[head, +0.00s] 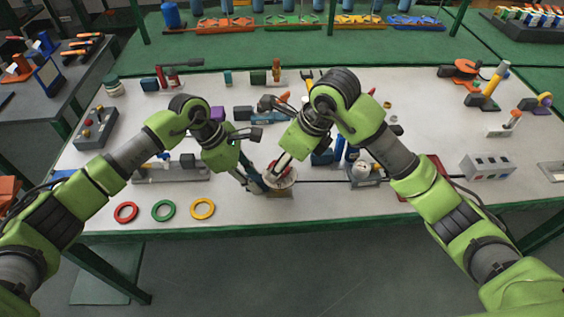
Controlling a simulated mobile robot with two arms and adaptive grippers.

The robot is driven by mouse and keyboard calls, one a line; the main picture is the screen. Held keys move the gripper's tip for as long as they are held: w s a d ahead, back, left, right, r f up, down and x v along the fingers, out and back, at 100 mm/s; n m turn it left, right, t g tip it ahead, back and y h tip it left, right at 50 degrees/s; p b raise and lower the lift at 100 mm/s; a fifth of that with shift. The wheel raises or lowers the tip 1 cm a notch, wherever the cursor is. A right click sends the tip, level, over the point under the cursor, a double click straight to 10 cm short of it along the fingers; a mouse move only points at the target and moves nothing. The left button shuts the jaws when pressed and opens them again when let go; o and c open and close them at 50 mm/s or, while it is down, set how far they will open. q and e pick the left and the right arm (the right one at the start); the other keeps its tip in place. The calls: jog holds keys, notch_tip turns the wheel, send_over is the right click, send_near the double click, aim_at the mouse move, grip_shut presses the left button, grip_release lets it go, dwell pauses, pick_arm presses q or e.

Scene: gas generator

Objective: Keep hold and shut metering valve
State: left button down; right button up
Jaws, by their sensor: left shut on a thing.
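A round, pale-topped apparatus with reddish parts (284,180) stands on a small tan base at the table's front middle. My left gripper (257,186) reaches its left side and is shut on part of it. My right gripper (277,170) points down at its top from above. Its fingertips overlap the apparatus, and I cannot tell whether they touch it or are closed. The metering valve cannot be made out separately; the grippers cover much of this spot.
Red (126,212), green (163,210) and yellow (203,208) rings lie at the front left of the white table (330,205). A grey box with sockets (487,166) stands at right. A dark line runs right from the apparatus. Small fittings crowd the area behind.

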jog(key=shift+a+f, duration=0.15)
jog(key=shift+f, duration=0.15)
jog(key=c, duration=1.1)
jog(key=shift+m, duration=0.3)
jog(key=shift+a+m+t+h, duration=0.1)
jog(key=shift+m+t+h, duration=0.35)
jog(key=shift+m, duration=0.95)
jog(key=shift+a+m+t+h, duration=0.1)
jog(key=shift+m+t+h, duration=0.35)
jog(key=shift+m, duration=0.95)
